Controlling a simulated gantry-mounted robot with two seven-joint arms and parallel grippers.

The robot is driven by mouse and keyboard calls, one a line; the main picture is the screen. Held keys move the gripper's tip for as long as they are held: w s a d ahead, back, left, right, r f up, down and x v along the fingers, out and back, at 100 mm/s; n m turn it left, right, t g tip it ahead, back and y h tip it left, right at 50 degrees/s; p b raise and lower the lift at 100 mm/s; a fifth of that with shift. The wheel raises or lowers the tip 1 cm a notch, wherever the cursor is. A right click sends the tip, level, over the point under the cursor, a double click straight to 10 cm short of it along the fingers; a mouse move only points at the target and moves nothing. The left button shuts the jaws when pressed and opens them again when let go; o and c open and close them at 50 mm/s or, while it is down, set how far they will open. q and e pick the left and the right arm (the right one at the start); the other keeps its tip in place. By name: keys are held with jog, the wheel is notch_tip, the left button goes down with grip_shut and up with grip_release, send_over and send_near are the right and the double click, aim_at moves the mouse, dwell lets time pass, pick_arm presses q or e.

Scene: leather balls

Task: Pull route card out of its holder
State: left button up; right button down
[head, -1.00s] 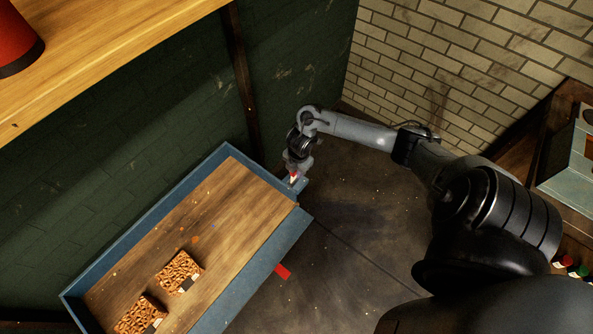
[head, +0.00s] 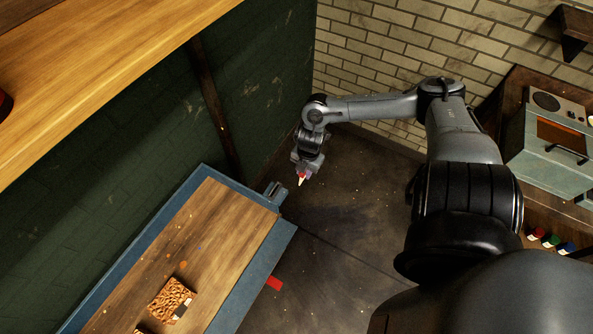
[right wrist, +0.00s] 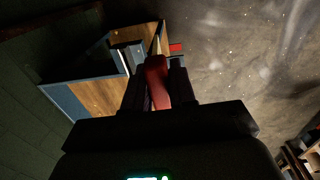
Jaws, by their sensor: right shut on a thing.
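My right gripper (head: 303,172) is shut on the route card, a small red and white piece (head: 302,180). In the right wrist view the card shows as a red strip (right wrist: 157,82) between the dark fingers (right wrist: 157,88). The grey-blue card holder (head: 275,192) is on the end of the blue-rimmed cart (head: 285,232). The card is clear of the holder, to its right in the head view. The holder also shows in the right wrist view (right wrist: 128,57). My left gripper is not in view.
A nut-topped block (head: 172,300) lies on the cart's wooden bed. A brick wall (head: 365,60) stands behind the arm. The floor right of the cart is open.

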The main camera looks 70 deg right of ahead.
jog(key=shift+s+d+r, duration=0.1)
jog(key=shift+s+r, duration=0.15)
jog(key=shift+s, duration=0.2)
jog(key=shift+f, duration=0.2)
jog(key=shift+f+b, duration=1.75)
jog(key=shift+f, duration=0.6)
